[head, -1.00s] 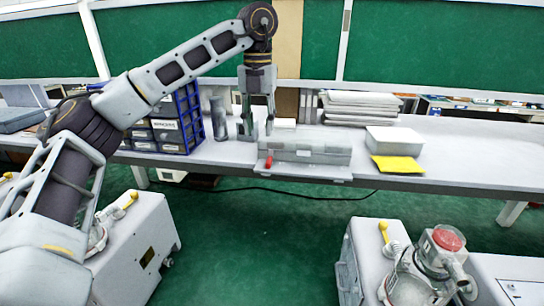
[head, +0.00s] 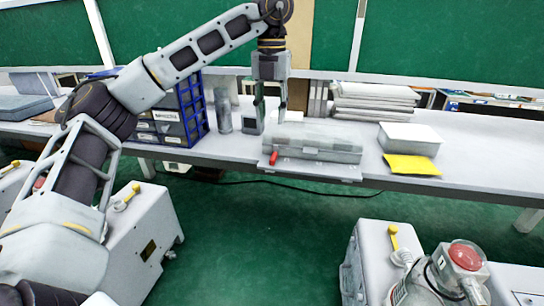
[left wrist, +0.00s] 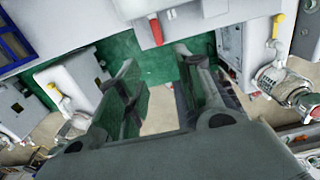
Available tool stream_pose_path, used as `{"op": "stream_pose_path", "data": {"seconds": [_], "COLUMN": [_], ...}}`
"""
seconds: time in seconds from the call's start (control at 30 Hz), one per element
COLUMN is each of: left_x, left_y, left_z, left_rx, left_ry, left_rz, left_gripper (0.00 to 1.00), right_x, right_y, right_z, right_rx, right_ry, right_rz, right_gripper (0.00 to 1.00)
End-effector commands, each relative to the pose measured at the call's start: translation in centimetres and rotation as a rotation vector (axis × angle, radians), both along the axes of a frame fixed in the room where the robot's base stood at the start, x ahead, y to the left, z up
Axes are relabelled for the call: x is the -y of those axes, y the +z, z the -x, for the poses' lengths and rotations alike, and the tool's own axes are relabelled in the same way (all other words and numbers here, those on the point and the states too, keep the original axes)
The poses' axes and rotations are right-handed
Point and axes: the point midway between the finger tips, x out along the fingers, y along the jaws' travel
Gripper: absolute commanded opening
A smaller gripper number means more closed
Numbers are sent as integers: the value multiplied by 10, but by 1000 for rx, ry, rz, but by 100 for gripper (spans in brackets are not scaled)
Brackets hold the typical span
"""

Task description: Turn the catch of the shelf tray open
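The grey shelf tray (head: 318,146) lies on the front of the white bench. Its small red catch (head: 273,159) sticks out at the tray's front left corner. My left gripper (head: 268,114) points down above the bench, behind and above the catch, and does not touch it. Its two fingers are apart with nothing between them. In the left wrist view the catch (left wrist: 156,32) shows as a red lever beyond the open fingers (left wrist: 158,82), near the top edge. My right gripper is not in view.
A blue drawer rack (head: 196,108) and a grey cylinder (head: 223,112) stand left of the tray. A white box (head: 410,136) and a yellow sheet (head: 411,166) lie to its right. Pump units (head: 144,240) stand on the green floor in front of the bench.

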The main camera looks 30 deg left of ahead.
Motion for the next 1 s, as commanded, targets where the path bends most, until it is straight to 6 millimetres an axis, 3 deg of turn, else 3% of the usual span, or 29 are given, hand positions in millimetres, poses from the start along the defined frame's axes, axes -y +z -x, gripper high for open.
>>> {"op": "stream_pose_path", "data": {"seconds": [0.37,1.0], "left_x": [0,0], "left_y": [-9,-51], "left_z": [0,0], "left_rx": [-2,-2], "left_ry": [-1,0], "left_rz": [0,1], "left_gripper": [36,36], "right_x": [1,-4], "right_y": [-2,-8], "right_z": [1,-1], "right_rx": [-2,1], "right_ry": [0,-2], "right_rz": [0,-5], "right_gripper": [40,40]}}
